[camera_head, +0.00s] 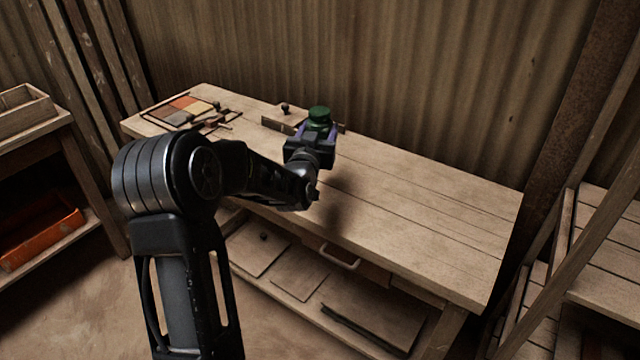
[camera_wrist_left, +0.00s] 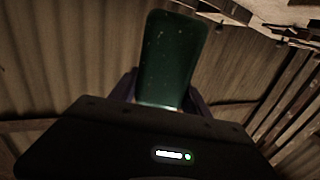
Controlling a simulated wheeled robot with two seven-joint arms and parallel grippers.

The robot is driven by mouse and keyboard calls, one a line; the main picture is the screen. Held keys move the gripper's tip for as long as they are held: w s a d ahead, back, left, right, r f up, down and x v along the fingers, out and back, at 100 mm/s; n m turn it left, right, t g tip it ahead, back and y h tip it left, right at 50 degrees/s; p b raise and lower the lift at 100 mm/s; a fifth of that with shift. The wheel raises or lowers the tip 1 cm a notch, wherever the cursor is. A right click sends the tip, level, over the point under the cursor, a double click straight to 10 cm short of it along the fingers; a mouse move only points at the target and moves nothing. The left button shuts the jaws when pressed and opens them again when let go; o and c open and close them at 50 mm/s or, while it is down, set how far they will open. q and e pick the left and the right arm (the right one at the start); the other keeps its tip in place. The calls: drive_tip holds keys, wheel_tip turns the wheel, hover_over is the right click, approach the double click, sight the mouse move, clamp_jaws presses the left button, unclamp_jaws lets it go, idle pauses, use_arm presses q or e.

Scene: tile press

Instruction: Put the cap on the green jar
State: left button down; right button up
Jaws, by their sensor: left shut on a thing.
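The green jar (camera_head: 319,113) shows at the far side of the wooden workbench, at the tip of my left gripper (camera_head: 318,131). My left gripper is shut on it, with a purplish finger on each side. In the left wrist view the green jar (camera_wrist_left: 168,60) stands up between the fingers, dark and smooth. Its lower part is hidden by the gripper body. I cannot make out a separate cap for certain. My right gripper is not in view.
The workbench (camera_head: 430,215) is clear on its right half. A tray of coloured tiles (camera_head: 185,107) lies at its left end, with small tools beside it. A dark knob (camera_head: 285,106) stands by a wooden block behind my gripper. A corrugated wall (camera_head: 430,70) closes the back.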

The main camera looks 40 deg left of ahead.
use_arm(q)
drive_tip(key=shift+f, duration=2.95)
wheel_tip(320, 180, down, 4)
drive_tip(key=shift+r+p, duration=0.25)
drive_tip(key=shift+p, duration=0.1)
drive_tip(key=shift+f, duration=0.2)
drive_tip(key=shift+f, duration=0.1)
drive_tip(key=c, duration=0.5)
unclamp_jaws()
